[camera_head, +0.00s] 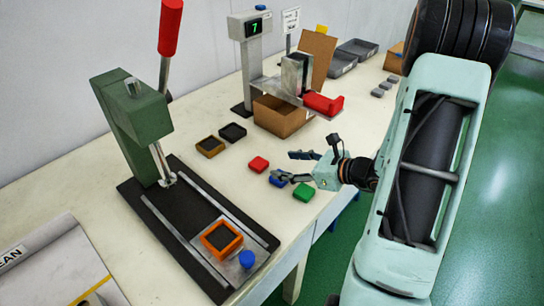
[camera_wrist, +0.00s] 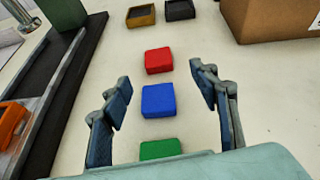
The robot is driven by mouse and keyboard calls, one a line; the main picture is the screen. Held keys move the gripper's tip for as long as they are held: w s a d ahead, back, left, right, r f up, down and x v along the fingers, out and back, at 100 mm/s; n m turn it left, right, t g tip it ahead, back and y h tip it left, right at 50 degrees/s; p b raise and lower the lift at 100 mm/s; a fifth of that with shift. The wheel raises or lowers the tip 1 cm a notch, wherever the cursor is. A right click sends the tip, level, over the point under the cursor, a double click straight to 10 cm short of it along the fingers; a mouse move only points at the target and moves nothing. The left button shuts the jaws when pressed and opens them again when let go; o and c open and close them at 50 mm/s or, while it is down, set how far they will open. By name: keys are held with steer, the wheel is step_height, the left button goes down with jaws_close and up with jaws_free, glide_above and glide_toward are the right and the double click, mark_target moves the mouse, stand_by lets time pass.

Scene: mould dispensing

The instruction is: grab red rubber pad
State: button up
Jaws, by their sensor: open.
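The red rubber pad (camera_head: 259,164) lies flat on the table, and it also shows in the wrist view (camera_wrist: 158,61) as a small red block with rounded corners. My gripper (camera_head: 285,167) is open and empty. In the wrist view its two fingers (camera_wrist: 163,91) are spread apart, and the red pad lies just beyond the gap between their tips. A blue pad (camera_wrist: 158,101) lies between the fingers, and in the head view it (camera_head: 278,181) is partly hidden by a finger. A green pad (camera_head: 303,192) lies nearest the wrist, partly cut off in the wrist view.
A green lever press (camera_head: 130,125) with an orange mould (camera_head: 238,237) on its base stands at the left. Two small trays, tan (camera_head: 211,147) and black (camera_head: 233,132), lie beyond the red pad. A cardboard box (camera_head: 275,118) stands behind. Table around the pads is clear.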

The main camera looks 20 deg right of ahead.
mark_target(255, 160)
steer(key=shift+w+a+f+m, duration=0.15)
steer(key=shift+a+f+m, duration=0.05)
steer(key=shift+a+m, duration=0.2)
steer(key=b+x, duration=0.1)
steer(key=x, duration=0.9)
steer(key=shift+w+a+r, duration=0.1)
steer(key=shift+w+a, duration=0.1)
steer(key=shift+w, duration=0.1)
steer(key=shift+t, duration=0.3)
steer(key=c, duration=1.2)
steer(key=shift+c, duration=0.2)
steer(key=shift+r, duration=0.15)
